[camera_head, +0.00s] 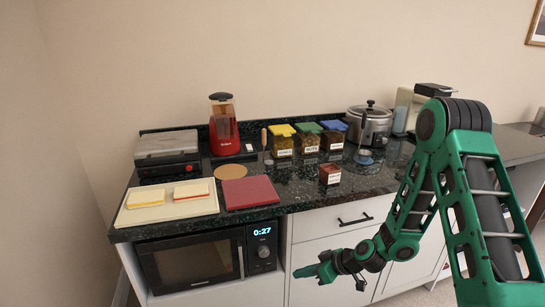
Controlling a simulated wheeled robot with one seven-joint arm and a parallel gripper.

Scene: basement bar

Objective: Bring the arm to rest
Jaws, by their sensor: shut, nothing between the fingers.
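My gripper (304,271) is at the lower middle of the head view, at the end of my green and black arm. It points left and hangs in front of the white cabinet, below the counter's front edge. Its fingers are shut with nothing between them. My arm reaches in from the right, folded at a high elbow and coming down towards the gripper. The gripper looks apart from the counter and the microwave.
The dark counter (300,194) holds a cream board (130,216) with two sandwiches, a red board (250,192), a red blender (223,130), lidded jars, a small brown box (330,174) and a steel cooker (369,125). A microwave (195,262) sits below. A drawer handle (355,220) juts out above my gripper.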

